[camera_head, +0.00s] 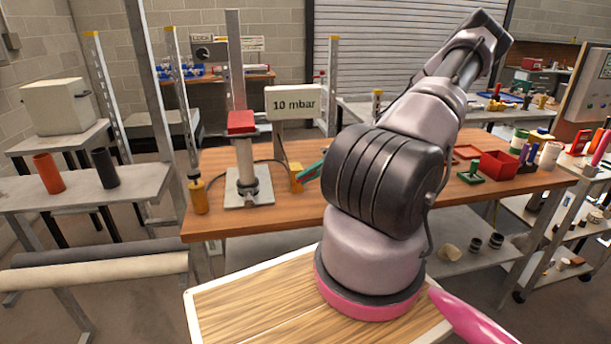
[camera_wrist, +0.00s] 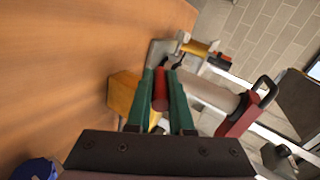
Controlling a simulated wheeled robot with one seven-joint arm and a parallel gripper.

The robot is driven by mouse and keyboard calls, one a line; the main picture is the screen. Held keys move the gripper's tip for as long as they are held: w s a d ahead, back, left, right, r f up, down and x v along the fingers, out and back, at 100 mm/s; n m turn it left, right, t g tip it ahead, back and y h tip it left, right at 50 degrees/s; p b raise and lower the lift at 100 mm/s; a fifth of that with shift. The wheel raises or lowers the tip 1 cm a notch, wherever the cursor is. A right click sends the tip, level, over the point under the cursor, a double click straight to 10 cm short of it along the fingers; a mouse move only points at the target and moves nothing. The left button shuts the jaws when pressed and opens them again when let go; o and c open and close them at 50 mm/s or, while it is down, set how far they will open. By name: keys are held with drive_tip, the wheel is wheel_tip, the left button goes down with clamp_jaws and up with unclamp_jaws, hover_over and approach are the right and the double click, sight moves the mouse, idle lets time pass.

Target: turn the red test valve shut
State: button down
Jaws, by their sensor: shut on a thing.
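My gripper (camera_wrist: 160,76) has two green fingers. In the wrist view they are shut on a short red piece, the red test valve's handle (camera_wrist: 160,92), one finger on each side. In the head view only a green part of my gripper (camera_head: 309,172) shows at the left of my arm, just over the wooden bench. The red handle is hidden there. A yellow block (camera_wrist: 122,94) sits close beside the left finger in the wrist view. It also shows in the head view (camera_head: 296,177). Which way the handle is turned is hard to tell.
A pale column with a red top (camera_head: 241,122) stands on a grey plate left of my gripper. Behind is a "10 mbar" display (camera_head: 293,103). Red trays (camera_head: 497,165) and small parts lie on the bench (camera_head: 225,222) at right. A yellow cylinder (camera_head: 198,197) stands at the bench's left end.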

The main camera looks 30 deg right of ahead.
drive_tip(key=shift+d+f+y, duration=0.15)
drive_tip(key=shift+f+y, duration=0.1)
drive_tip(key=shift+y, duration=0.45)
drive_tip(key=shift+t, duration=0.3)
drive_tip(key=c, duration=0.8)
unclamp_jaws()
drive_tip(key=v, duration=1)
drive_tip(key=shift+d, duration=0.45)
drive_tip(key=shift+s+f, duration=0.1)
